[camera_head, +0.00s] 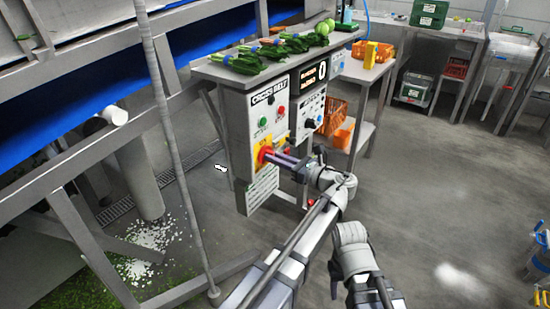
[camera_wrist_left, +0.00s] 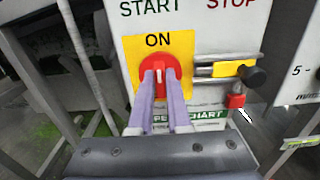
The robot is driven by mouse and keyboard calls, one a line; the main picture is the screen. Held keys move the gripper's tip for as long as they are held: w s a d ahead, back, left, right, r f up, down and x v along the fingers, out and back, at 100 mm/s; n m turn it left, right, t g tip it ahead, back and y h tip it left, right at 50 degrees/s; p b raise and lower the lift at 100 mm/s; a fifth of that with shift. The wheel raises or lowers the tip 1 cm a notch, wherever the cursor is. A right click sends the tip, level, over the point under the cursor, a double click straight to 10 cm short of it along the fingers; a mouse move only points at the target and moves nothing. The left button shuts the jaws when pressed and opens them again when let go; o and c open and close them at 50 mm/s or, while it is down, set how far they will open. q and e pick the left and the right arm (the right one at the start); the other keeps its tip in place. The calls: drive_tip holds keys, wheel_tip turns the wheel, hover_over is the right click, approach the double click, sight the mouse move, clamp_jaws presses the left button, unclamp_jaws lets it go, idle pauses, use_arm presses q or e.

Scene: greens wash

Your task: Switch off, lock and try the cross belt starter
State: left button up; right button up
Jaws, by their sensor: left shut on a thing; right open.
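The cross belt starter (camera_head: 262,100) is a grey panel marked CROSS BELT, with green and red buttons. Its red rotary switch (camera_head: 264,156) sits on a yellow plate; in the left wrist view the switch (camera_wrist_left: 158,64) is below the word ON, its white mark about upright. My left gripper (camera_head: 272,157) is shut on the switch, its two pale purple fingers (camera_wrist_left: 161,85) on either side of the mark. A red padlock (camera_wrist_left: 236,101) hangs to the right, below a metal bar with a yellow section and black knob (camera_wrist_left: 254,77). My right gripper is not visible.
A second control panel (camera_head: 308,115) stands close on the right, under a numeral display (camera_head: 316,73). Leafy greens (camera_head: 245,62) lie on the shelf above. A conveyor frame with a blue belt (camera_head: 60,85) is at left. Open floor (camera_head: 440,190) lies to the right.

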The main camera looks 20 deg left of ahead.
use_arm(q)
clamp_jaws()
drive_tip(key=shift+n, duration=0.3)
drive_tip(key=shift+s+a+f+n, duration=0.1)
drive_tip(key=shift+s+f+n, duration=0.05)
drive_tip(key=shift+n, duration=4.15)
drive_tip(key=shift+s+f+n, duration=0.1)
drive_tip(key=shift+n, duration=4.2)
drive_tip(key=o, duration=0.6)
unclamp_jaws()
